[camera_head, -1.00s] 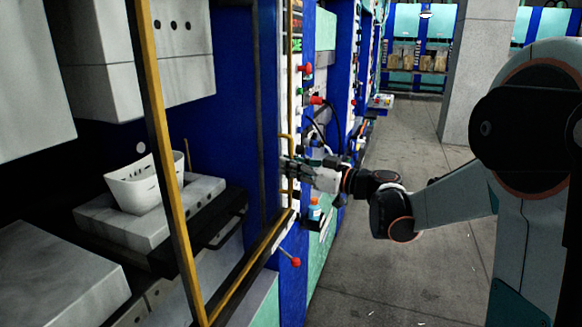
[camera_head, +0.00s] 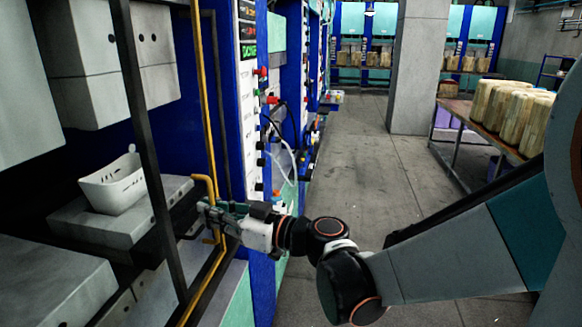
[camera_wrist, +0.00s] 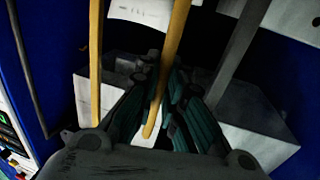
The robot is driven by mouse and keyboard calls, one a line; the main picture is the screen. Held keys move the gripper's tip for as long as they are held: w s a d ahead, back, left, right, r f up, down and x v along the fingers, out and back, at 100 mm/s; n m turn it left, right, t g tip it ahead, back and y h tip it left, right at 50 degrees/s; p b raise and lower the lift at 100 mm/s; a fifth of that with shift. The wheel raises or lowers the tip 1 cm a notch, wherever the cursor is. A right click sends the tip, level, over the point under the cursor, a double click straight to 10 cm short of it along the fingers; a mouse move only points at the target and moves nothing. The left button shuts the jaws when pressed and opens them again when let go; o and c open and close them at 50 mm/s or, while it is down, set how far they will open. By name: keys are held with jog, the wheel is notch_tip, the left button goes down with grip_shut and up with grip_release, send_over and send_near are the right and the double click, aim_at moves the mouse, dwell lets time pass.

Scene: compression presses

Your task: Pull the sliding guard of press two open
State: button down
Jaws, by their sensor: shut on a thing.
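The sliding guard is a tall frame with a yellow upright (camera_head: 204,90) and a yellow lower rail, in front of the press opening at left in the head view. A yellow bar handle (camera_head: 212,183) stands out from the upright. My gripper (camera_head: 208,208) is shut on this handle at the guard's right edge. In the wrist view, the handle (camera_wrist: 172,50) runs between the fingers of my gripper (camera_wrist: 158,100), and the guard's yellow upright (camera_wrist: 95,60) stands to its left. The exact finger contact is partly hidden.
A white bin (camera_head: 113,187) stands on a grey block inside the press. A dark post (camera_head: 148,150) stands left of the upright. A control panel (camera_head: 247,110) is at right of the opening. The aisle floor (camera_head: 370,170) is clear; a table with bales (camera_head: 510,115) is farther right.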

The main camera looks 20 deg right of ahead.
aim_at(157, 259)
jog(key=s+a, duration=0.3)
jog(key=s, duration=0.1)
jog(key=s+a+p, duration=0.1)
jog(key=s+a, duration=0.2)
jog(key=s, duration=0.1)
jog(key=s+a+p, duration=0.1)
jog(key=s+a, duration=0.2)
jog(key=s, duration=0.1)
jog(key=shift+s, duration=0.25)
jog(key=c, duration=2)
grip_release()
jog(key=shift+d, duration=0.15)
jog(key=v, duration=0.7)
jog(key=shift+s, duration=0.2)
jog(key=shift+d, duration=0.1)
